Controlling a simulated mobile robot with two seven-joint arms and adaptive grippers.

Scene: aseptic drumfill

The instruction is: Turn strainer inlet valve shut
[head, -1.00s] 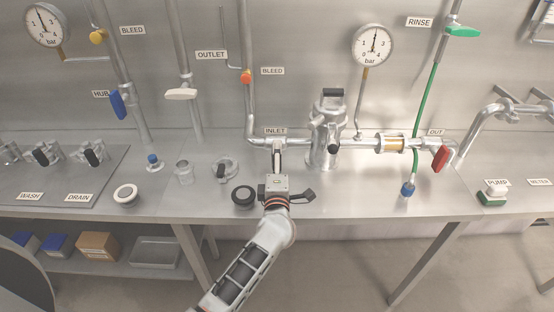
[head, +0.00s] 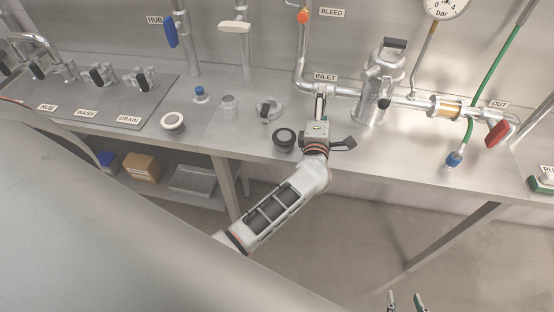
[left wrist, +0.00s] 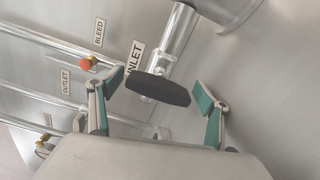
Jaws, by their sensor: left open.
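The strainer inlet valve's handle is a black bar (left wrist: 158,90), shown in the left wrist view below the INLET label (left wrist: 135,57). My left gripper (left wrist: 160,85) is open, one teal pad on each side of the bar, with visible gaps. In the head view my left gripper (head: 318,118) is at the inlet pipe (head: 342,91), below the INLET sign; its body hides the handle. The steel strainer (head: 380,85) stands just to the right. My right gripper (head: 406,302) shows only its two separated fingertips at the bottom edge, apart from everything.
A black ring (head: 284,139) and a clamp fitting (head: 268,109) lie left of my left gripper. A sight glass (head: 446,107) and red OUT handle (head: 497,134) are at the right. The green hose (head: 488,90) hangs before the wall. The bench front (head: 420,175) is mostly clear.

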